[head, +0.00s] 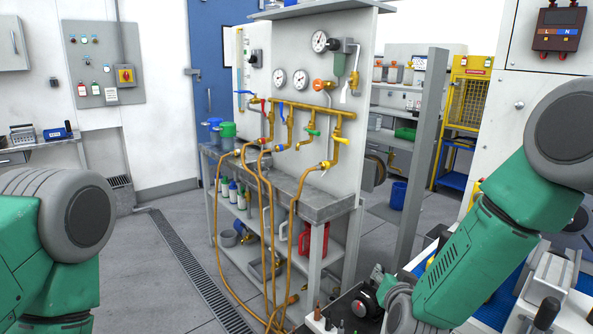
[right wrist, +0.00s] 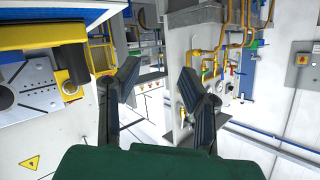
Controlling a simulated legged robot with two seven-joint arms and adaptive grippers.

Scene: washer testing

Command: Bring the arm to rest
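My right arm (head: 470,250) comes in from the right in the head view and bends down toward the lower middle. My right gripper (right wrist: 160,72) shows in the right wrist view with its two dark fingers spread apart and nothing between them. My left arm (head: 60,220) shows at the left edge of the head view. Its gripper is out of the picture.
A test bench (head: 325,208) with gauges, brass pipes and hanging hoses (head: 272,250) stands ahead. A grey post (head: 422,150) rises close to my right arm. A yellow-edged fixture (right wrist: 45,80) is at the left in the wrist view. Floor left of the bench is clear.

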